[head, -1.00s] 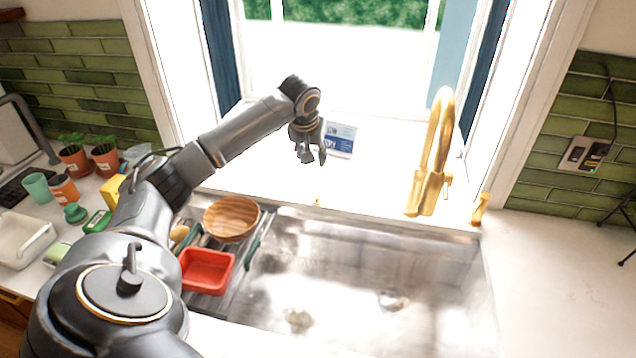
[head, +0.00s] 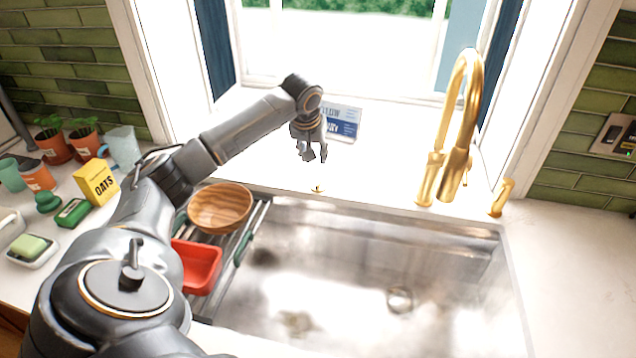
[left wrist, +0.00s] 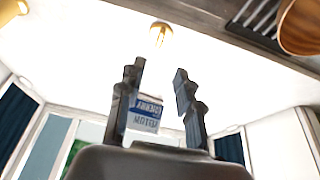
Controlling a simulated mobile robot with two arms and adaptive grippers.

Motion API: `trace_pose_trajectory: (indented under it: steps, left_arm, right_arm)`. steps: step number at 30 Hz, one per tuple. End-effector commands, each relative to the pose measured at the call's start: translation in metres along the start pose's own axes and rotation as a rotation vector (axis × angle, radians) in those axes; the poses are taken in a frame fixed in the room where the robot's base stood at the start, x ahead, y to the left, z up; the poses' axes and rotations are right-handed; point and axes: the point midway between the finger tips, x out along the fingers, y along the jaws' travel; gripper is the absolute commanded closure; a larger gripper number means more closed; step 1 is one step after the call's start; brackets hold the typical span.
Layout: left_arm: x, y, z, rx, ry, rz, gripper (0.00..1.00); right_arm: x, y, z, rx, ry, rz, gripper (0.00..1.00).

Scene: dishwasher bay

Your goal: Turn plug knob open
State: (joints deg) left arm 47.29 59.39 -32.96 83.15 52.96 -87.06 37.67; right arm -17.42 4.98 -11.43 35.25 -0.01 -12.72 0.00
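The plug knob (head: 318,188) is a small gold knob on the white counter just behind the sink's back edge. It also shows at the top middle of the left wrist view (left wrist: 159,35), in line with the gap between my fingers. My left gripper (head: 314,157) is open and empty, beyond the knob on the window side and apart from it. In the left wrist view the gripper's two fingers (left wrist: 160,68) stand apart with nothing between them. My right gripper is not in view.
The steel sink (head: 350,240) is in front, with a drain (head: 399,299). A gold faucet (head: 455,130) stands right of the knob. A wooden bowl (head: 220,208) and red tub (head: 197,268) sit at left. A blue-and-white card (head: 342,122) stands behind my gripper.

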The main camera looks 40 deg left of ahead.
Motion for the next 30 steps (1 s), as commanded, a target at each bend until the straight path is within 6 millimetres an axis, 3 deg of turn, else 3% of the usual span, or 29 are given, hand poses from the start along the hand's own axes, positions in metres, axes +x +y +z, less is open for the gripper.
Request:
trace_pose_trajectory:
  steps: [5, 18, 24, 30]
  left_arm:
    - [0.022, 0.0, 0.001, 0.0, -0.004, -0.002, 0.65]
    - [0.112, 0.0, 0.0, -0.001, -0.003, -0.001, 0.65]
    - [0.13, 0.0, 0.0, 0.0, 0.0, 0.0, 0.65]
    - [0.134, 0.0, 0.0, 0.001, 0.0, 0.0, 0.65]
  right_arm:
    - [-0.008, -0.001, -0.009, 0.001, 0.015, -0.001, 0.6]
    - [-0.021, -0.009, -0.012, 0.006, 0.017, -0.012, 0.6]
    - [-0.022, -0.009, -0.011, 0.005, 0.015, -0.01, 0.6]
    - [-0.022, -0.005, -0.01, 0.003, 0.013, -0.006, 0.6]
